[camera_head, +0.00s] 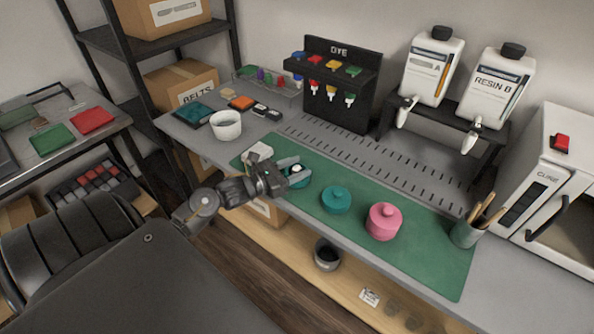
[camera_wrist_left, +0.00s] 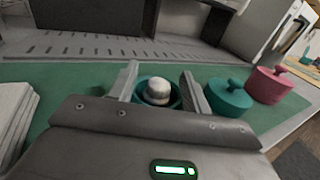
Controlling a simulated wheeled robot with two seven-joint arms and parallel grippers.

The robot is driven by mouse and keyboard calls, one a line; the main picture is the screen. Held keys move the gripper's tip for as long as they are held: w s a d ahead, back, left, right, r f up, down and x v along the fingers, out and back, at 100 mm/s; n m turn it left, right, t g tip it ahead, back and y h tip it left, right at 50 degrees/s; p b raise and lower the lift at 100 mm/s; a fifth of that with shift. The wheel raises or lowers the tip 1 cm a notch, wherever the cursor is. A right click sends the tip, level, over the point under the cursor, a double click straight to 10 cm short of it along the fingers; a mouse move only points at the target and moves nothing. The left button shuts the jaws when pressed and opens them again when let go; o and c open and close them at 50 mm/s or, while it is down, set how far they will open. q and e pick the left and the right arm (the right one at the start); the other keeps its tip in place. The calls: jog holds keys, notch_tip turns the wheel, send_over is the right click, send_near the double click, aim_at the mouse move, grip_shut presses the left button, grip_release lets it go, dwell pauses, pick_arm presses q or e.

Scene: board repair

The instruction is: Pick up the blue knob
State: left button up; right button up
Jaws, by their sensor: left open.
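A small blue piece (camera_head: 299,55) sits on top of the black DYE stand (camera_head: 335,112) at the back of the bench; I cannot tell whether it is a knob. My left gripper (camera_head: 290,171) is open over the green mat (camera_head: 408,231), well in front of the stand. A teal dish (camera_head: 303,180) with a pale ball-like piece in it is at its fingers. In the left wrist view the fingers (camera_wrist_left: 160,78) stand on either side of this ball (camera_wrist_left: 158,90); I cannot tell whether they touch the dish.
A teal lidded pot (camera_head: 336,200) and a pink lidded pot (camera_head: 383,222) stand right of the gripper. A white cup (camera_head: 226,126) is left. Two resin bottles (camera_head: 432,68), a CURE oven (camera_head: 545,185) and a brush cup (camera_head: 465,234) line the right. The mat's front right is clear.

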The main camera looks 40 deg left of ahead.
pick_arm(q)
jog(key=shift+w, duration=0.15)
grip_shut()
dwell(0.4)
